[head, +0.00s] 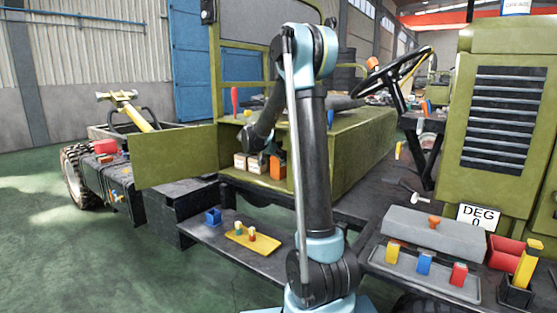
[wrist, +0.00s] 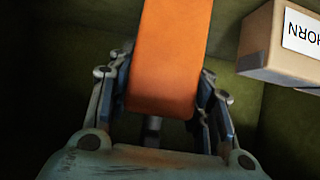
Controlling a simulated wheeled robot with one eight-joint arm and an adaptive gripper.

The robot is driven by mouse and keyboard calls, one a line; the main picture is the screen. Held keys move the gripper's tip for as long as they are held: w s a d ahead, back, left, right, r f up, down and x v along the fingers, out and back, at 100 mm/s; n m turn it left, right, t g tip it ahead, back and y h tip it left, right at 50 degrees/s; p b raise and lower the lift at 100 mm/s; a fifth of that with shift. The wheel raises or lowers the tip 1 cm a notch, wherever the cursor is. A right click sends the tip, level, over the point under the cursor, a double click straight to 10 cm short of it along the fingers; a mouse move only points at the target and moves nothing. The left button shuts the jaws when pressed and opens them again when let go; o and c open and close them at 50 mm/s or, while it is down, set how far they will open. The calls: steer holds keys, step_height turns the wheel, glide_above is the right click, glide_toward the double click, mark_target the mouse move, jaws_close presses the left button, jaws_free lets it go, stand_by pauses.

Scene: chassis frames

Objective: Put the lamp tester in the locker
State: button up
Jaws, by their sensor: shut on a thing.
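An orange block, which I take to be the lamp tester (wrist: 168,60), stands between the fingers of my gripper (wrist: 163,85) in the wrist view. The fingers are shut on its two sides. In the head view the orange block (head: 277,168) shows inside the olive-green locker (head: 350,145), beside small boxes; my gripper there is mostly hidden behind my own arm. The locker's door (head: 175,160) stands open to the left. Whether the block touches the locker floor cannot be told.
A cardboard box labelled HORN (wrist: 275,45) is close to the right of the block in the wrist view. Small boxes (head: 249,163) stand in the locker. A yellow tray (head: 250,239) and blue bin (head: 213,217) lie on the lower shelf. A grey tray (head: 415,271) is at right.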

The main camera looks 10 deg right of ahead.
steer(key=o, duration=1.4)
steer(key=v, duration=1.2)
steer(key=shift+r, duration=0.1)
